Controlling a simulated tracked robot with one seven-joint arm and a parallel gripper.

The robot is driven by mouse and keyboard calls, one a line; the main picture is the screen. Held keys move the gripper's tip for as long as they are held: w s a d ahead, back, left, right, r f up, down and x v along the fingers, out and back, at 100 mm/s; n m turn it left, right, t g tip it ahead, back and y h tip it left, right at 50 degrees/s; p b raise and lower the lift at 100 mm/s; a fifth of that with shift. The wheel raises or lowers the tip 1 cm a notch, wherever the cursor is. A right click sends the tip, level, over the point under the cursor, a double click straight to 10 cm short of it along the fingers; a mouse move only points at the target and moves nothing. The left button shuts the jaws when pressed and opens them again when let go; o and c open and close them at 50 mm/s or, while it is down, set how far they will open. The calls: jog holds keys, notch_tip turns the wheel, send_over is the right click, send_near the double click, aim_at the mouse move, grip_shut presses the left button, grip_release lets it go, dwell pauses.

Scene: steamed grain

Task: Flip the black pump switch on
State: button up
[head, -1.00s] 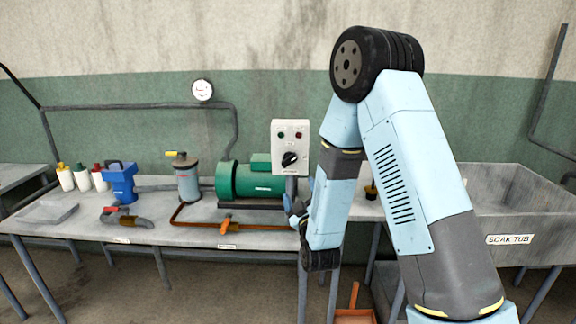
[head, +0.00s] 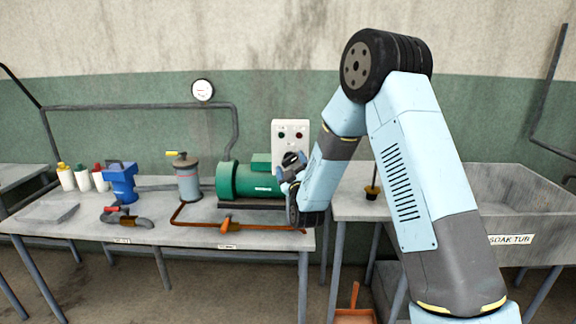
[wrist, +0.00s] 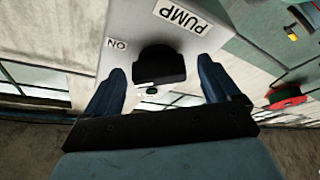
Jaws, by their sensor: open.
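The black pump switch (wrist: 158,66) is a dark knob on a pale panel in the wrist view. A PUMP label (wrist: 181,16) and an ON label (wrist: 118,45) are beside it. My gripper (wrist: 160,80) is open, with one blue finger on each side of the knob; I cannot tell whether they touch it. In the head view the switch (head: 293,158) shows on the white control box (head: 290,130), partly hidden by my gripper (head: 284,172).
A green pump motor (head: 245,181) stands on the bench just left of the box. A grey canister (head: 187,182), a blue container (head: 120,182) and several bottles stand further left. The soak tub (head: 520,205) is at the right.

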jog(key=shift+w+r, duration=0.15)
jog(key=shift+w, duration=0.2)
